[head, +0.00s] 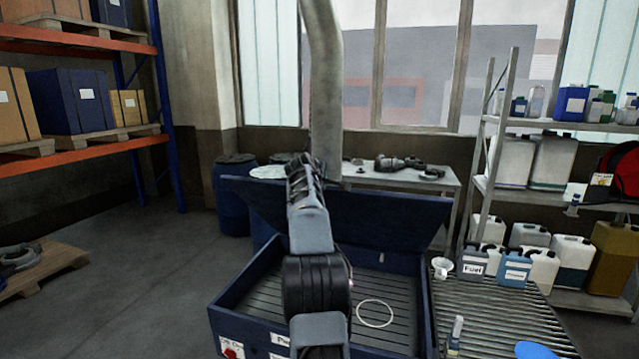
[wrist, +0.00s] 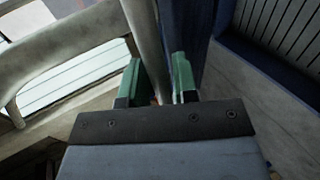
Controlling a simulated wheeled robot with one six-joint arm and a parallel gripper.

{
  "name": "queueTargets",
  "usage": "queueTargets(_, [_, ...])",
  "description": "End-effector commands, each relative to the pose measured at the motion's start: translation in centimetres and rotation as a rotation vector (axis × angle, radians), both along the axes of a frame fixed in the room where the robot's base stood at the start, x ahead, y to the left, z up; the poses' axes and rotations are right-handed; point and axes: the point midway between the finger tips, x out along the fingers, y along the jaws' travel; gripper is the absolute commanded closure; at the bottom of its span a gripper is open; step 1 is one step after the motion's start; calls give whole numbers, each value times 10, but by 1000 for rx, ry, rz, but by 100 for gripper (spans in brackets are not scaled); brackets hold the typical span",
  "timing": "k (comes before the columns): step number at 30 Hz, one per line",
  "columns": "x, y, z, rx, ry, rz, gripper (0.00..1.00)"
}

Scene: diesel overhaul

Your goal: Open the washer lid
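The blue washer (head: 250,318) stands in front of me, with a dark slatted basin. Its blue lid (head: 395,225) is raised and leans back behind the basin, which is uncovered. My arm reaches over the basin, and its end is in front of the lid's upper left part. In the wrist view my gripper (wrist: 157,78) has its two green fingers apart, with a visible gap. A blue panel, likely the lid (wrist: 188,30), passes close to the right finger. I cannot tell whether they touch. The fingertips are hidden in the head view.
A grey pipe (head: 326,85) rises behind the washer, near my gripper. A workbench (head: 440,182) with parts stands behind, and blue drums (head: 234,210) stand at back left. A slatted roller table (head: 490,315) with bottles adjoins on the right.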

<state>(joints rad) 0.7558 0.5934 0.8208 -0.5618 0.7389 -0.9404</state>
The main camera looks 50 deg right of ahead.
Motion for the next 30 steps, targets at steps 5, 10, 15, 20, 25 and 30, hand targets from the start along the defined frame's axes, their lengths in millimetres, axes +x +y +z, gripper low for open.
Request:
queueTargets(5, [0, 0, 0, 1, 1, -1, 59])
queueTargets(10, [0, 0, 0, 1, 1, -1, 59])
queueTargets(15, [-2, 9, 3, -1, 0, 1, 59])
queueTargets(20, [-12, 32, 14, -2, -2, 3, 59])
queueTargets(25, [-25, 61, 30, 0, -2, 3, 59])
queueTargets(30, [-36, 87, 44, 0, -2, 3, 59])
